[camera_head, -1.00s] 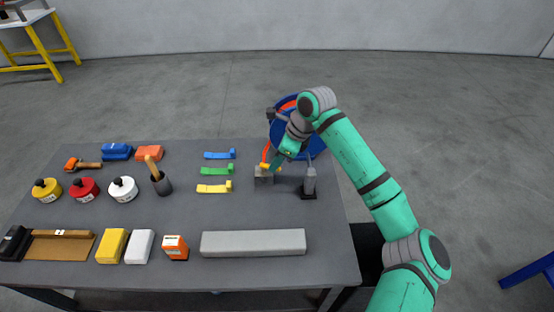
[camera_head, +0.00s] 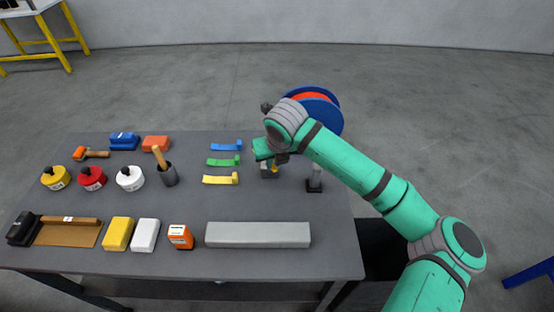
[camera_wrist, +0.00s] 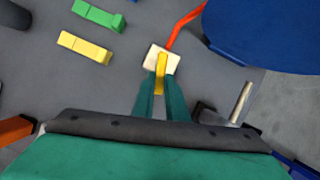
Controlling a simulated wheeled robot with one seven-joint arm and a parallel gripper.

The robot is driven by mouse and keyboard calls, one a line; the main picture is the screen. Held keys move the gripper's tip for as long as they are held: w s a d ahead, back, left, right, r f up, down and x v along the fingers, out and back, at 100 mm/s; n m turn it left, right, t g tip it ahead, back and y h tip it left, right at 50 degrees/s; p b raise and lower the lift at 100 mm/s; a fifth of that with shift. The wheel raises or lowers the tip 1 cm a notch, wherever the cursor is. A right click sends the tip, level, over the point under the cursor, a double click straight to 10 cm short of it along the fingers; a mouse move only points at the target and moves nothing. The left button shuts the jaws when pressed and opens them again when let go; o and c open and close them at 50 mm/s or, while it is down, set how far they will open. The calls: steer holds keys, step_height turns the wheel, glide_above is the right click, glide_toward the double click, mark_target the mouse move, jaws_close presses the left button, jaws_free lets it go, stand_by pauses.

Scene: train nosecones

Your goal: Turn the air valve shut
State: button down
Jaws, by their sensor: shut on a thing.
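The air valve is a small pale block (camera_wrist: 157,57) with a yellow lever (camera_wrist: 162,72) on top, in the upper middle of the wrist view. In the head view the valve's grey block (camera_head: 270,173) stands near the right end of the table, partly hidden by my arm. My gripper (camera_wrist: 162,84) is shut on the yellow lever, with one green finger on each side of it. In the wrist view the lever points from the block toward my palm. In the head view my gripper (camera_head: 272,162) comes down over the valve from above; its fingertips are mostly hidden.
An orange hose (camera_wrist: 183,27) runs from the valve block toward a blue reel (camera_head: 323,108) behind the table. A dark post (camera_head: 314,181) stands just right of the valve. Blue, green and yellow clips (camera_head: 221,180) lie left. A long grey bar (camera_head: 258,235) lies in front.

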steer(key=shift+s+a+m+h, duration=0.1)
steer(key=shift+a+m+h, duration=0.25)
steer(key=shift+m, duration=0.5)
steer(key=shift+s+a+m+h, duration=0.1)
steer(key=shift+a+m+h, duration=0.2)
steer(key=shift+m, duration=0.55)
steer(key=c, duration=1.8)
jaws_free()
steer(key=shift+o, duration=0.2)
steer(key=shift+w, duration=0.1)
steer(key=shift+r, duration=0.1)
steer(key=v, duration=1)
steer(key=shift+s+r, duration=0.25)
steer(key=shift+r, duration=0.05)
steer(key=shift+a, duration=0.1)
